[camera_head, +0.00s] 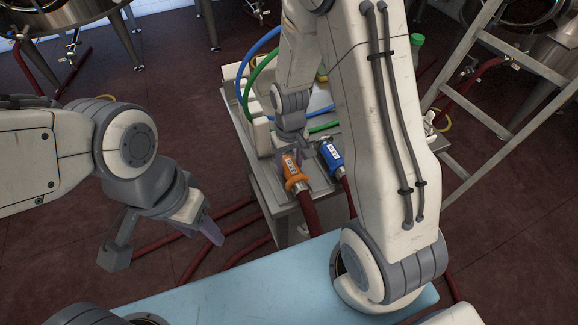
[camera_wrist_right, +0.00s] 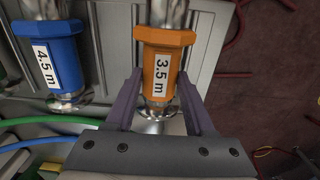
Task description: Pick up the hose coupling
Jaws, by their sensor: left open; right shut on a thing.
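An orange hose coupling (camera_head: 294,172) labelled 3.5 m sits at the end of a red hose on the metal cart. A blue coupling (camera_head: 331,155) lies to its right. In the right wrist view the orange coupling (camera_wrist_right: 161,62) is centred, and the blue coupling (camera_wrist_right: 51,55) labelled 4.5 m is to its left. My right gripper (camera_wrist_right: 159,103) is shut on the orange coupling, its purple fingers on either side of the metal end. My left gripper (camera_head: 165,245) is open and empty, to the left of the cart. Whether the orange coupling touches the cart is unclear.
The metal cart (camera_head: 262,180) carries pale containers and blue and green hoses (camera_head: 262,65). A light blue surface (camera_head: 235,280) lies in front. A ladder (camera_head: 500,95) stands at right. Red hoses cross the dark red floor.

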